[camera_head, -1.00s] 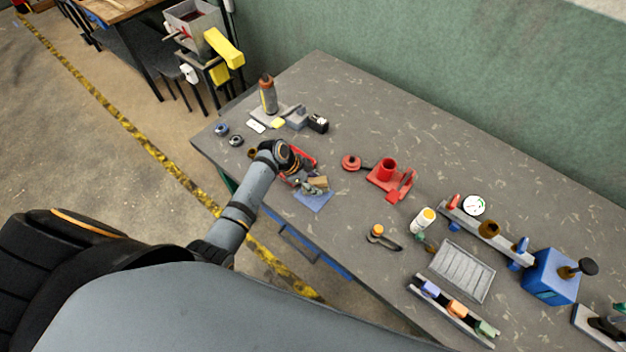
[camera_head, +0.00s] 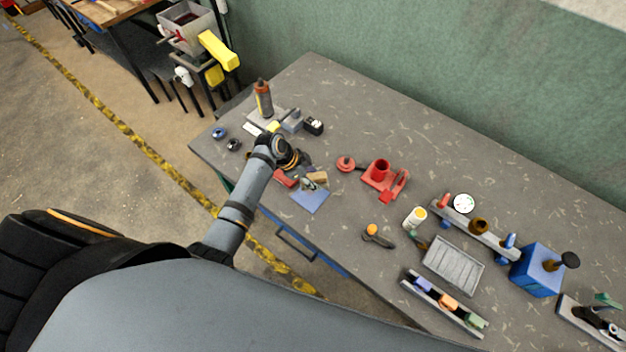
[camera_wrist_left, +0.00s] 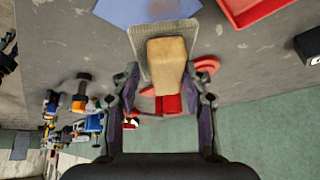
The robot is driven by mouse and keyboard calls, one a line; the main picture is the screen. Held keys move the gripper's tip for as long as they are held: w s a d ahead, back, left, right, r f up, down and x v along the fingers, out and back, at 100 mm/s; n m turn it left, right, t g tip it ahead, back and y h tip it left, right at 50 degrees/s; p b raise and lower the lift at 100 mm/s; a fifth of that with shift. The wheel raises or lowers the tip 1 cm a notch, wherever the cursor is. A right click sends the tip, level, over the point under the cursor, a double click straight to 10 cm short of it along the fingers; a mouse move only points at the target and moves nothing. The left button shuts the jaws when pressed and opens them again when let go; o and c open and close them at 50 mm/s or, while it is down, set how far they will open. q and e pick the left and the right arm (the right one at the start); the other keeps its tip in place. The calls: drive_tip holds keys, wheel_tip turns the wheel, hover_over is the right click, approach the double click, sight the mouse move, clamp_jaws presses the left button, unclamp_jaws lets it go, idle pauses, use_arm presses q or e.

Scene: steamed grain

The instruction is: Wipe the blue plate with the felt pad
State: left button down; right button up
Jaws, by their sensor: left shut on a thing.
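The blue plate (camera_head: 310,201) lies flat near the table's front edge in the head view; part of it shows at the top of the left wrist view (camera_wrist_left: 135,12). My left gripper (camera_head: 308,184) is low at the plate's far edge. In the wrist view its fingers (camera_wrist_left: 161,76) are on either side of a tan block (camera_wrist_left: 167,60) on a grey ribbed base, which appears to be the felt pad (camera_head: 318,177). The base reaches the plate's edge; I cannot tell whether it presses on it. My right gripper is not in view.
A red tray (camera_head: 284,181) is beside the gripper, partly hidden by it. A red stand (camera_head: 381,180) is to the right. A bottle (camera_head: 263,98) stands behind. A grey ribbed tray (camera_head: 453,263) and a blue box (camera_head: 537,271) are farther right. Bare tabletop lies right of the plate.

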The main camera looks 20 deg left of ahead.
sight(319, 177)
use_arm(q)
drive_tip(key=shift+r, duration=0.15)
drive_tip(key=shift+r, duration=1.4)
